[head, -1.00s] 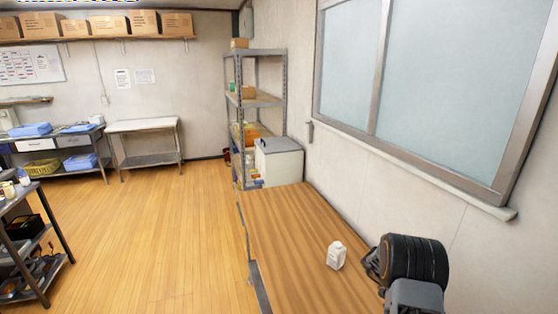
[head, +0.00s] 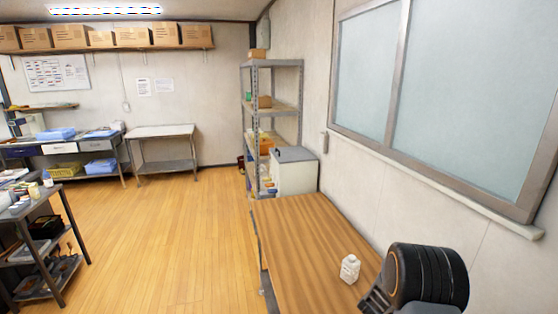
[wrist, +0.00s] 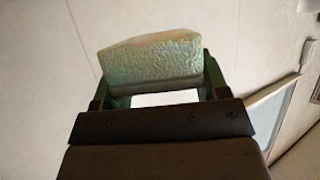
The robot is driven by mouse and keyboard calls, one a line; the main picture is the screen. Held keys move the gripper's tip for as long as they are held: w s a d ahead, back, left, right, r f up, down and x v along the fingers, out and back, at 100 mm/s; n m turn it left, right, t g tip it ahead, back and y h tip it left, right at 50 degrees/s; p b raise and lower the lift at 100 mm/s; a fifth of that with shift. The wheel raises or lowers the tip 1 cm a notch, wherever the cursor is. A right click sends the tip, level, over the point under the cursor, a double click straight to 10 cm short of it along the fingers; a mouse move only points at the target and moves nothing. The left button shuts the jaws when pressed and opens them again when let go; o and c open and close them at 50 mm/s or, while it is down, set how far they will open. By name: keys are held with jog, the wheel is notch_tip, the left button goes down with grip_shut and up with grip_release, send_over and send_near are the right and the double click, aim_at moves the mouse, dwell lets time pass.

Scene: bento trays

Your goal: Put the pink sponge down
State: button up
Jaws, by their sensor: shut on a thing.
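My gripper (wrist: 152,84) is shut on a block-shaped sponge (wrist: 150,60) in the wrist view. The sponge has a rough, pitted face and looks pale green with a faint warm tint, not clearly pink. It sits between the two fingers, with a pale wall behind it. In the head view my dark arm end is at the lower right, over or beside the near right part of the wooden table (head: 300,235). The sponge cannot be made out in the head view.
The table's left part is clear. A white bin (head: 294,173) and a metal shelf (head: 271,62) stand beyond it. A window (head: 450,100) is on the right wall. Open floor lies to the left.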

jog(key=s+a+f+n+t+y, duration=0.15)
jog(key=a+n+y, duration=0.35)
jog(key=a, duration=0.5)
jog(key=s+a+f+n+t+y, duration=0.1)
jog(key=a+f+n+t+y, duration=0.3)
jog(key=a, duration=0.6)
jog(key=shift+g, duration=0.75)
jog(key=s+d+b, duration=0.1)
jog(key=d, duration=0.1)
jog(key=s+d+f+b, duration=0.1)
jog(key=d+b, duration=0.1)
jog(key=s+d+b, duration=0.1)
jog(key=s+d, duration=0.1)
jog(key=d, duration=0.1)
jog(key=shift+d+f, duration=0.1)
jog(key=shift+f, duration=0.2)
jog(key=shift+d, duration=0.25)
jog(key=shift+a+m+h, duration=0.3)
jog(key=shift+a+h, duration=0.05)
jog(key=shift+h, duration=0.05)
jog(key=shift+n+y, duration=0.4)
jog(key=shift+y, duration=0.1)
jog(key=a, duration=0.6)
jog(key=shift+w+a+r, duration=0.1)
jog(key=shift+a+r, duration=0.1)
jog(key=shift+r, duration=0.05)
jog(key=r+p, duration=0.4)
jog(key=shift+a+r, duration=0.2)
jog(key=shift+r, duration=0.05)
